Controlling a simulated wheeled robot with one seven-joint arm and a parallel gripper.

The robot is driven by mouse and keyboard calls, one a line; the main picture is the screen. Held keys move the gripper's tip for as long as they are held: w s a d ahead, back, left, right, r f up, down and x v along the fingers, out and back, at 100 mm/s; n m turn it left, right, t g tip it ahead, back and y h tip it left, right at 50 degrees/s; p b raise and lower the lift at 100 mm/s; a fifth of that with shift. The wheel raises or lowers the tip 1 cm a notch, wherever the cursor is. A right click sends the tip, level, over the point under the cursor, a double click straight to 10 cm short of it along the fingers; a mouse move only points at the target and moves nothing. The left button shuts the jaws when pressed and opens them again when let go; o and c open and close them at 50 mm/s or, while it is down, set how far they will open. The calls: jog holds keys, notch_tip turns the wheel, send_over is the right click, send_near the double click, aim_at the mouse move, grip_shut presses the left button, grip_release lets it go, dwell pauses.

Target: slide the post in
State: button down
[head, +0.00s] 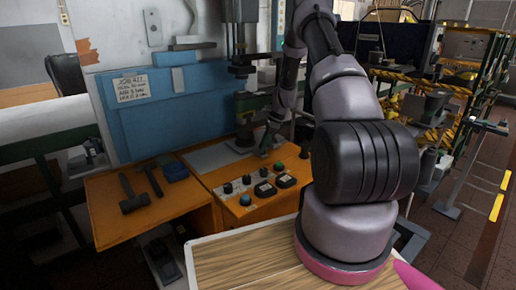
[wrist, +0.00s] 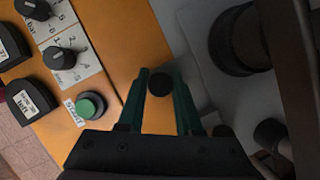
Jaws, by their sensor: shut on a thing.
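My gripper (wrist: 160,88) has two dark green fingers, shut on a dark, round-ended piece (wrist: 159,87) that looks like the post. The wrist view sees it end-on, so its length and lower end are hidden. In the head view my gripper (head: 268,143) is small and dark, low at the front edge of the grey plate (head: 206,159), and the post cannot be made out there. A dark round fitting (wrist: 238,40) stands on the plate beside my gripper in the wrist view. No hole for the post can be made out.
A green START button (wrist: 90,104) sits close by my gripper, with black knobs (wrist: 60,58) and black labelled boxes (wrist: 32,100) beyond it. A hammer (head: 132,195) lies on the orange bench (head: 105,215) at left. A blue panel (head: 165,115) stands behind.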

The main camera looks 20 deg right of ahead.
jog(key=shift+w+d, duration=0.1)
jog(key=shift+d, duration=0.25)
jog(key=c, duration=0.6)
grip_release()
jog(key=v, duration=1)
jog(key=shift+d+r, duration=0.15)
jog(key=shift+r, duration=0.25)
